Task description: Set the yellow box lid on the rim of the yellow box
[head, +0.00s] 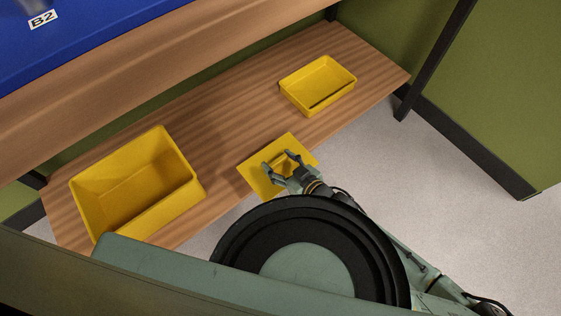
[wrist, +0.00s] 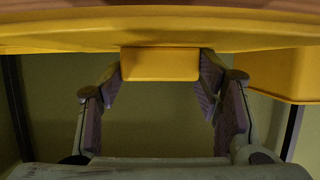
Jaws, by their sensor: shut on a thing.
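The yellow box (head: 135,185) is an open, deep box on the left part of the wooden shelf in the head view. The yellow box lid (head: 256,168) is a flat yellow plate right of the box, near the shelf's front edge. My gripper (head: 282,160) is at the lid's middle. In the wrist view my gripper (wrist: 160,78) is shut on the lid's block-shaped handle (wrist: 160,65), one finger on each side. The lid's plate (wrist: 60,38) spans the top of that view. I cannot tell whether the lid touches the shelf.
A shallow yellow tray (head: 318,84) stands on the shelf (head: 220,120) at the back right. A blue bin (head: 80,35) labelled B2 is on the upper wooden board at top left. A dark post (head: 432,65) stands at the shelf's right end. Bare shelf lies between lid and box.

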